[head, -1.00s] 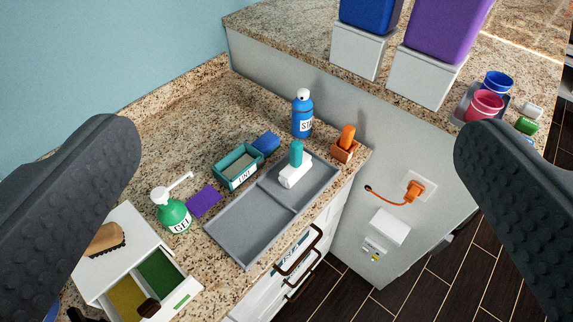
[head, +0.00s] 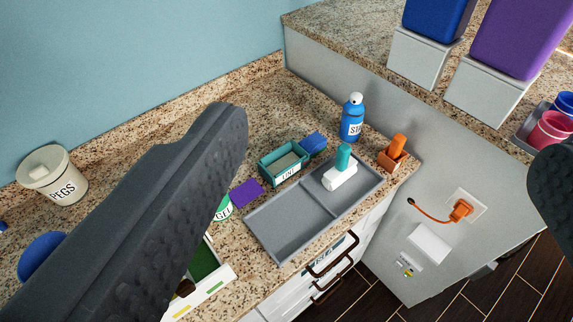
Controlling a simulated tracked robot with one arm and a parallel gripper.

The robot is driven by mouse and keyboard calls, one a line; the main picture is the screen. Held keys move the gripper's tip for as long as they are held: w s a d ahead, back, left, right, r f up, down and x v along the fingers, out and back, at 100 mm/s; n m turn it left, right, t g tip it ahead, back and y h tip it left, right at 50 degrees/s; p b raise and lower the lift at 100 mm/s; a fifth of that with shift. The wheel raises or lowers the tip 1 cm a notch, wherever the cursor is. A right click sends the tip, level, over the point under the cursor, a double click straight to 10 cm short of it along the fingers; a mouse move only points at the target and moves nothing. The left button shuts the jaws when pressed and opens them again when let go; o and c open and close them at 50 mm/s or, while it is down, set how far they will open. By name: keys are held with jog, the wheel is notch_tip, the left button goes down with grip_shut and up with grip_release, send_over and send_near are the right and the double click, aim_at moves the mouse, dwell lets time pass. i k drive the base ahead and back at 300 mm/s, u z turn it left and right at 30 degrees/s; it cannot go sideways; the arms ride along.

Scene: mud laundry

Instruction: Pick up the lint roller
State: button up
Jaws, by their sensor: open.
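A white block-like piece with an upright teal handle (head: 343,158) stands in the right compartment of the grey tray (head: 262,236); it looks like the lint roller, though I cannot be sure. A teal box (head: 265,170), whose label seems to read LINT, stands just behind the tray. My gripper (head: 390,140) is open and empty. Its dark fingers are large in the foreground, one on the left and one at the right edge. The tray and the teal-handled piece show between them, farther off, and nothing touches them. The left finger hides part of the counter.
A blue bottle (head: 352,122) and an orange holder with an orange handle (head: 393,155) stand behind the tray. A purple cloth (head: 246,193) lies left of it. A PEGS pot (head: 52,176) is far left. The grey raised wall (head: 345,80) bounds the counter at right.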

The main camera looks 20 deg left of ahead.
aim_at(345, 167)
jog(key=u, duration=2.95)
jog(key=k, duration=1)
jog(key=z, duration=2)
jog(key=i, duration=0.95)
jog(key=u, duration=0.05)
